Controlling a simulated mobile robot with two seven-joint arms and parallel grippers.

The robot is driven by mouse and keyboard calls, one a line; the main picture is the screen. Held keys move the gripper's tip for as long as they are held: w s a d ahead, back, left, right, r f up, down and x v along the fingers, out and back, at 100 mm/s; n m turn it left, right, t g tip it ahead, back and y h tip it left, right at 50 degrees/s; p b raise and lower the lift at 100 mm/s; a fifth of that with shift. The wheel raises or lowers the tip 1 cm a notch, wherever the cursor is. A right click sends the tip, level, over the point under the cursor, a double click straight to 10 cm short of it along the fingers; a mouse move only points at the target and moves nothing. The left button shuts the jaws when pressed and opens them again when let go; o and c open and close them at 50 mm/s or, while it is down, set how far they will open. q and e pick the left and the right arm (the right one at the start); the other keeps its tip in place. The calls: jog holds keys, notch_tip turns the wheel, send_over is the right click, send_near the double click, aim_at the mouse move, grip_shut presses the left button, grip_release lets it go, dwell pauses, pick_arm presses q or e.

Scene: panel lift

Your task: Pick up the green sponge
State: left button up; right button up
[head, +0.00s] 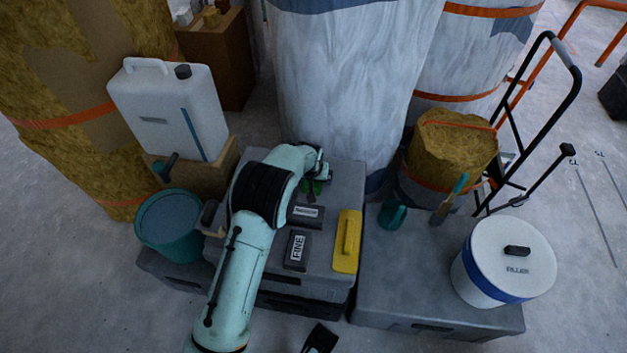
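My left arm reaches in from the bottom, and its gripper (319,172) is over the far part of the grey case top. A small green piece (313,188), likely the green sponge, shows just under and beside the fingers. The gripper and wrist hide most of it. I cannot tell whether the fingers are around it or only above it. A dark tip (320,338) at the bottom edge looks like part of my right gripper; its opening does not show.
Two dark labelled blocks (297,250) and a yellow float (347,241) lie on the grey case (318,262). A teal bucket (168,225) stands left. A teal mug (392,214), a brush (449,200) and a white filler bucket (503,262) stand on the right case.

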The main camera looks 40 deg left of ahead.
pick_arm(q)
jog(key=shift+f, duration=0.2)
pick_arm(e)
jog(key=shift+f, duration=0.1)
pick_arm(q)
jog(key=c, duration=1)
jog(key=shift+r, duration=0.3)
notch_tip(320, 180, up, 20)
jog(key=p, duration=0.4)
pick_arm(e)
jog(key=s+a+r+g, duration=0.2)
jog(key=s+r, duration=0.3)
jog(key=s, duration=0.1)
jog(key=shift+a+r+y, duration=0.2)
jog(key=shift+a+y, duration=0.1)
jog(key=shift+y, duration=0.1)
